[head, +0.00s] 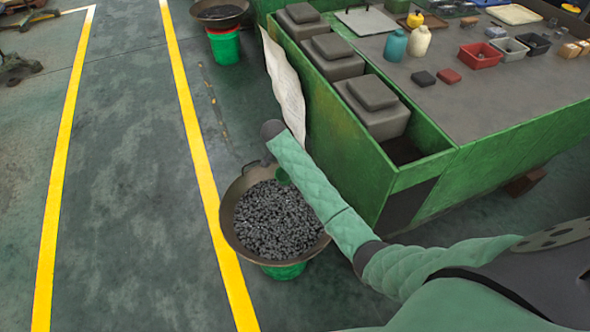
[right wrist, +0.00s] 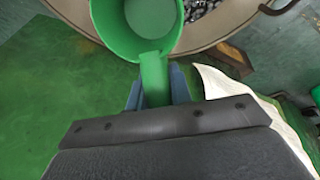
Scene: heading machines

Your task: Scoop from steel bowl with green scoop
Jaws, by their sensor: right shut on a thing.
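The steel bowl (head: 231,234) stands low on a green base and is filled with small dark metal pieces (head: 275,220). My right arm reaches over its right side in the head view. The green scoop (head: 282,176) shows only as a small patch at the bowl's far side there. In the right wrist view my right gripper (right wrist: 155,88) is shut on the handle of the green scoop (right wrist: 150,20). The cup part of the scoop overlaps the bowl's rim (right wrist: 228,28). Whether it touches the bowl or pieces is unclear. My left gripper is not in view.
A green workbench (head: 425,185) with grey blocks, bottles and small bins stands right of the bowl. A paper sheet (head: 285,85) hangs on its side. Another bowl (head: 220,12) on a green bucket stands at the back.

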